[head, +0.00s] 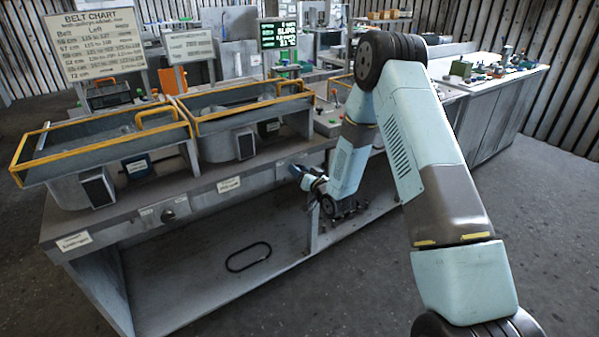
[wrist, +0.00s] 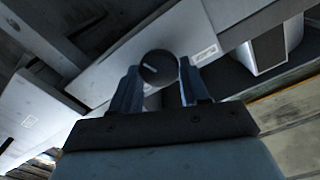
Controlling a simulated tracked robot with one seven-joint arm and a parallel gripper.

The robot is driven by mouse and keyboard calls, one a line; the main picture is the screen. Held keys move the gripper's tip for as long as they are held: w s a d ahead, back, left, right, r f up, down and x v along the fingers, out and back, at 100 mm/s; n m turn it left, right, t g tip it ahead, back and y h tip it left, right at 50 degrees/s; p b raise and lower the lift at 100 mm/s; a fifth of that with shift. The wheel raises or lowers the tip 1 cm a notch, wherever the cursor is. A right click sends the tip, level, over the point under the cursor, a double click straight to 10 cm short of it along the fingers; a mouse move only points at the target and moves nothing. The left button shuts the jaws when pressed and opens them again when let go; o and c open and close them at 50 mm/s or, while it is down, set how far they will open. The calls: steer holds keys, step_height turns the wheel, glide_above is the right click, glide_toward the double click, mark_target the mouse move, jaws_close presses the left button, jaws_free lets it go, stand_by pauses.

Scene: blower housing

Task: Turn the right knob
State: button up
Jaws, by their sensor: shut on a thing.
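The right knob (wrist: 158,68) is round and dark, with a short pale mark slanting on its face in the wrist view. My gripper (wrist: 161,82) is shut on it, with one finger on each side. In the head view my gripper (head: 298,172) is at the front panel of the bench, right of its middle.
Two grey trays with yellow rims (head: 100,148) stand on the bench. A black belt loop (head: 248,257) lies on the lower shelf. A belt chart (head: 96,42) and a lit display (head: 278,34) stand behind. The floor in front is clear.

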steer(key=shift+d, duration=0.1)
steer(key=o, duration=1.1)
steer(key=shift+c, duration=0.2)
steer(key=v, duration=1.3)
steer(key=shift+s+d, duration=0.25)
